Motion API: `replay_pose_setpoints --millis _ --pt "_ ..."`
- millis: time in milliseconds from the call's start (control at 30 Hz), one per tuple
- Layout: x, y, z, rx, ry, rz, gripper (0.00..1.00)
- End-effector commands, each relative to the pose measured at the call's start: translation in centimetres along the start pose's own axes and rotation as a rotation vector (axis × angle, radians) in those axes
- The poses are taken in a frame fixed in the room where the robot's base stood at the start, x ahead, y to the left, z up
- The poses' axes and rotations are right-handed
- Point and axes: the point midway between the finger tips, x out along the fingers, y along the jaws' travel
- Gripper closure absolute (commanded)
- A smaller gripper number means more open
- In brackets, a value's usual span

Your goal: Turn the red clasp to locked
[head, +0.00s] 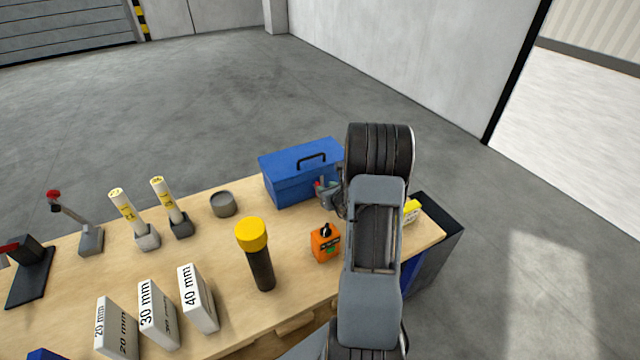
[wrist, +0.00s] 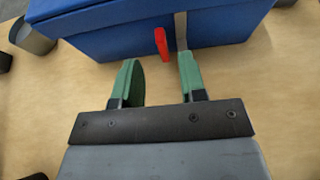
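The red clasp (wrist: 161,43) is a short bar on the front of the blue toolbox (wrist: 110,32); it stands nearly upright, tilted slightly, beside a grey metal strip (wrist: 181,28). The closed toolbox (head: 292,178) also shows in the head view, with a small red spot at its front right. My gripper (wrist: 158,68) has its two green fingers apart, with nothing between them. The clasp lies just beyond the fingertips, between them in the picture; I see no contact. In the head view my arm hides much of the gripper and the toolbox's right end.
On the wooden table (head: 210,285), an orange box (head: 325,243) with a black knob and a yellow-capped black cylinder (head: 258,255) stand near my arm. A grey round cup (head: 222,204) stands left of the toolbox. Several white labelled blocks and two tubes stand further left.

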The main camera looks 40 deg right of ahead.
Motion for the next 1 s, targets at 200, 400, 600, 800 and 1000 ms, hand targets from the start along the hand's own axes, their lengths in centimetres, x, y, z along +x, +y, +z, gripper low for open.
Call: replay_pose_setpoints --millis 200,400,600,800,1000 --pt "3.3 -0.1 0.1 0.000 0.001 0.000 0.62" --pt "5.0 -0.1 0.1 0.000 0.000 0.000 0.62" --pt "5.5 -0.1 0.0 0.000 -0.001 -0.001 0.62" --pt "5.5 -0.1 0.0 0.000 -0.001 -0.001 0.62" --pt "5.4 -0.1 0.0 0.000 0.000 -0.001 0.80"
